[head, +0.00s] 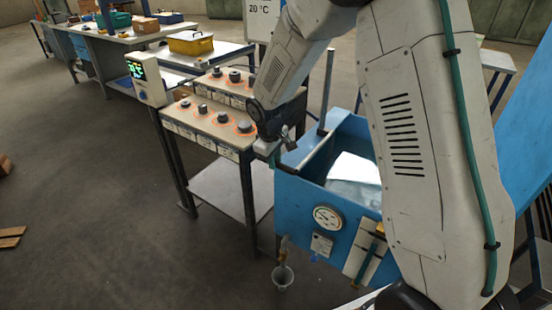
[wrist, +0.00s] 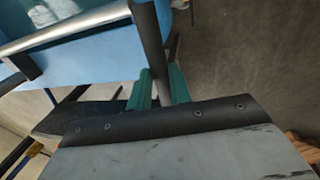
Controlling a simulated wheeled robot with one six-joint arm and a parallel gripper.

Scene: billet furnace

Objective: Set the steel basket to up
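The blue tank (head: 295,192) stands right of centre in the head view, partly hidden by my arm. A pale, bright shape (head: 356,169) shows inside it; I cannot tell whether this is the steel basket or a reflection. A dark bar (head: 309,154) runs along the tank's left side. My gripper (head: 277,154) is at the near left corner of the tank, at the bar's near end. In the wrist view, the green fingers (wrist: 159,92) are on both sides of a dark bar (wrist: 150,45) and appear closed on it. A bright steel tube (wrist: 70,27) crosses beyond.
A bench with black knobs (head: 213,122) and a display (head: 145,78) stands left of the tank. A gauge (head: 328,217) is on the tank's front, with a small bucket (head: 282,277) below. The floor (head: 90,190) at left is mostly open.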

